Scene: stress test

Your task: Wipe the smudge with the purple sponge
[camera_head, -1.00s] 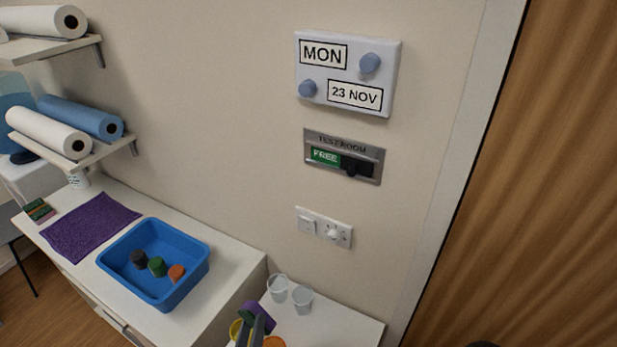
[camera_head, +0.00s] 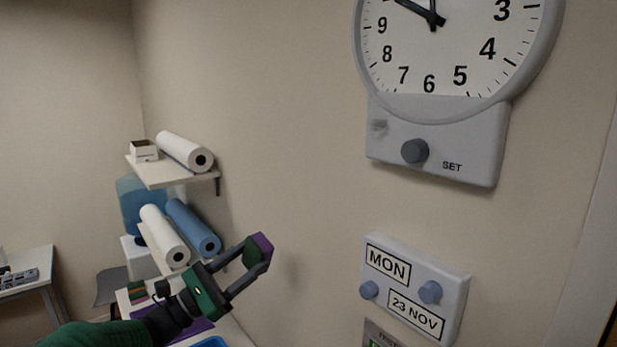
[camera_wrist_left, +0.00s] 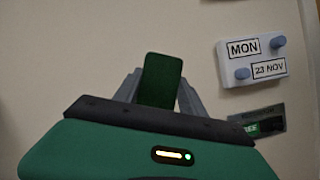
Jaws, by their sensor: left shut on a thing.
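My left gripper (camera_head: 257,254) is shut on the purple sponge (camera_head: 263,243), which has a purple side and a dark green side. It holds the sponge up in front of the bare wall, apart from the clock. In the left wrist view the sponge's green face (camera_wrist_left: 160,80) shows between the fingers. A faint dark grey smudge (camera_head: 379,126) is on the grey panel (camera_head: 480,148) under the wall clock, left of the round knob. The smudge is up and to the right of the sponge. My right gripper is not in view.
The day and date board (camera_head: 415,285) with two knobs juts from the wall below the clock (camera_head: 445,50). Shelves with paper rolls (camera_head: 185,152) stand at the left. The wall between shelves and clock is clear.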

